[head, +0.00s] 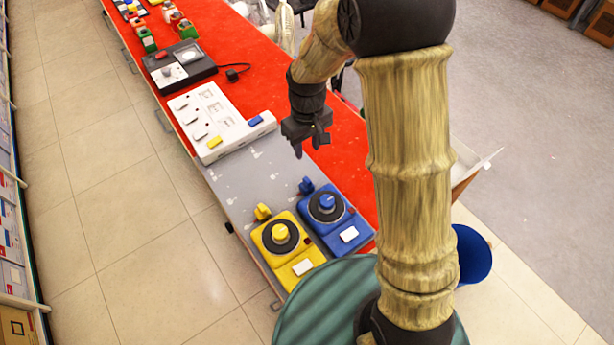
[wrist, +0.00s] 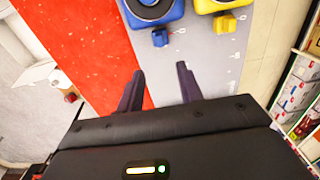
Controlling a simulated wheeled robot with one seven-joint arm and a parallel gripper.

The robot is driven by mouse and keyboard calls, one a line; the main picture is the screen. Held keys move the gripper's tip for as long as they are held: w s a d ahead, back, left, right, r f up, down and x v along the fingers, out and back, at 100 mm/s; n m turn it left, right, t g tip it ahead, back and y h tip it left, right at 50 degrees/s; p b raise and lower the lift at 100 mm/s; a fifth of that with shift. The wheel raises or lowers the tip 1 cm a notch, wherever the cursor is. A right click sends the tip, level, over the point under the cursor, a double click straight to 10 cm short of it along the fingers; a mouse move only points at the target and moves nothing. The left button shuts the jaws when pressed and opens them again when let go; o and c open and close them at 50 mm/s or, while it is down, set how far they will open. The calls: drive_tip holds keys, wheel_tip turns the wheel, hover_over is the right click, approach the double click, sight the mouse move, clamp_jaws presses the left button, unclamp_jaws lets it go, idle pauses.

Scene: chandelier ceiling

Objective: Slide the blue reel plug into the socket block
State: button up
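The blue reel plug (head: 306,185) stands on a grey mat beside the blue reel (head: 338,222); it also shows in the wrist view (wrist: 160,38). The yellow plug (head: 262,211) and yellow reel (head: 278,254) are next to it on the left. The white socket block (head: 200,118) lies farther along the table, with a blue patch and a yellow patch on its near part. My gripper (head: 309,146) is above the table, beyond the blue plug. In the wrist view its two fingers (wrist: 160,78) are apart with nothing between them, short of the blue plug.
The grey mat (head: 236,185) lies on a long red table (head: 255,40). A black device (head: 180,66) with a corded plug (head: 234,73) sits beyond the socket block. Red and green items (head: 148,40) stand farther off.

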sight(307, 180)
wheel_tip(307, 180, down, 15)
drive_tip(key=shift+r+p, duration=0.2)
drive_tip(key=shift+p, duration=0.75)
clamp_jaws()
